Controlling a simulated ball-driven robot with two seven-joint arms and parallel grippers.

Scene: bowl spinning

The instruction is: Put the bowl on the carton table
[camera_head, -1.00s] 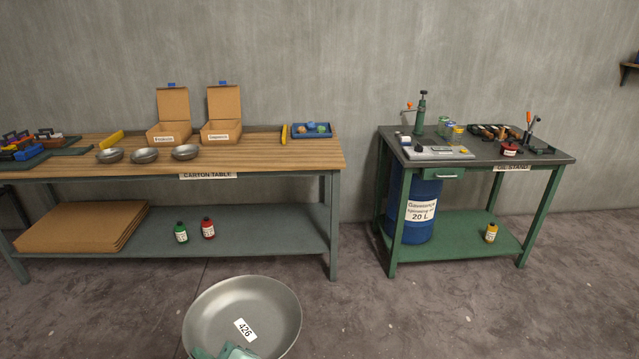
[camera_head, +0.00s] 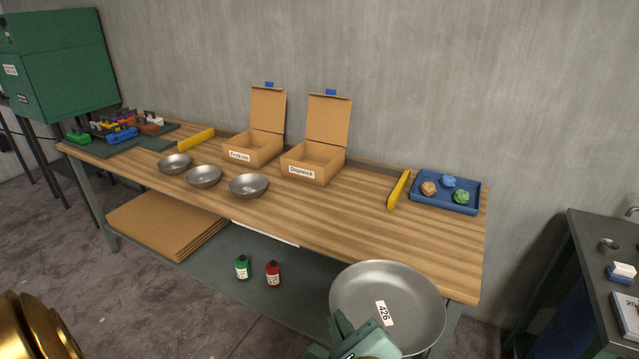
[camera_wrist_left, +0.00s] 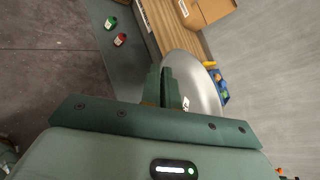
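The large steel bowl (camera_head: 385,292), labelled 426, is held in the air in front of the carton table's right front edge. My left gripper (camera_head: 350,335) is shut on its near rim at the bottom of the head view. In the left wrist view the two green fingers (camera_wrist_left: 172,88) pinch the rim of the bowl (camera_wrist_left: 188,68). The carton table (camera_head: 345,225) has a wooden top with a grey lower shelf. My right gripper is not in view.
Small steel bowls (camera_head: 203,176) stand front left on the top. Two open cartons (camera_head: 313,160) stand at the back. A yellow bar (camera_head: 398,190) and a blue tray (camera_head: 445,203) are at the right. The wood before them is bare. A gold rounded object (camera_head: 35,325) is lower left.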

